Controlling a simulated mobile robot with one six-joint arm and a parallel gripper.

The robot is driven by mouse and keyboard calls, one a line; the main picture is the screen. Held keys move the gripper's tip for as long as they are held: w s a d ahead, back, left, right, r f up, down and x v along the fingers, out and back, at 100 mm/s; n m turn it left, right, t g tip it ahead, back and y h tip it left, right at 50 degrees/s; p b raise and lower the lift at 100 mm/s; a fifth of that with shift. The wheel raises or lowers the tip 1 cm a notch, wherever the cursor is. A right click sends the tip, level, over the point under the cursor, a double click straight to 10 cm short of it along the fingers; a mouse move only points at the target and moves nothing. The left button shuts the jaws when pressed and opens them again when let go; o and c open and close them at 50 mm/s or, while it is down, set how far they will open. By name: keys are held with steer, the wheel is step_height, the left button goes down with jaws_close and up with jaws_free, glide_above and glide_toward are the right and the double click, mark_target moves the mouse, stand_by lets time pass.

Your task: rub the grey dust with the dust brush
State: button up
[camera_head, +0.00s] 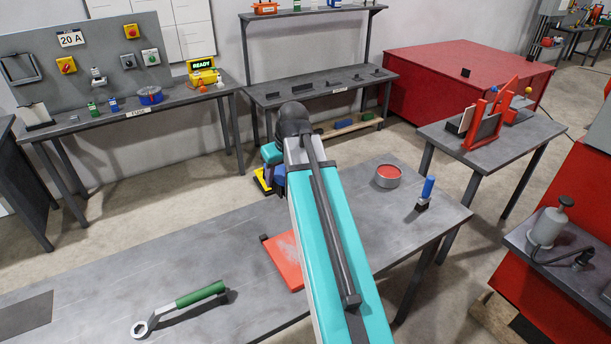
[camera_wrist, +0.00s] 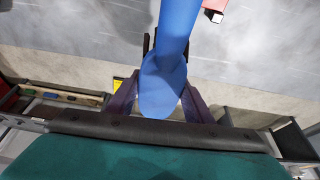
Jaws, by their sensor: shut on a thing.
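My gripper (camera_wrist: 160,105) is shut on a thick blue handle (camera_wrist: 172,40) in the wrist view; I take it as the dust brush. Its bristles are not clear there. In the head view my arm largely hides the gripper, at the table's far edge. A red plate (camera_head: 278,266) lies on the table, partly behind my arm, with a pale grey smear of dust (camera_head: 287,246) on it. A red corner (camera_wrist: 214,8) shows at the wrist view's top, apart from the handle. Another blue-handled brush (camera_head: 426,192) stands at the table's right end.
A red-topped tin (camera_head: 387,176) stands near that other brush. A green-handled wrench (camera_head: 182,305) lies at the table's front left. Benches stand behind, and a stand with red parts (camera_head: 487,125) is at the right.

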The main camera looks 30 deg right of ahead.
steer(key=a+r+b, duration=0.2)
steer(key=a+r, duration=0.1)
steer(key=a, duration=1.9)
steer(key=shift+w+r, duration=0.15)
steer(key=shift+w, duration=0.15)
steer(key=shift+d, duration=0.15)
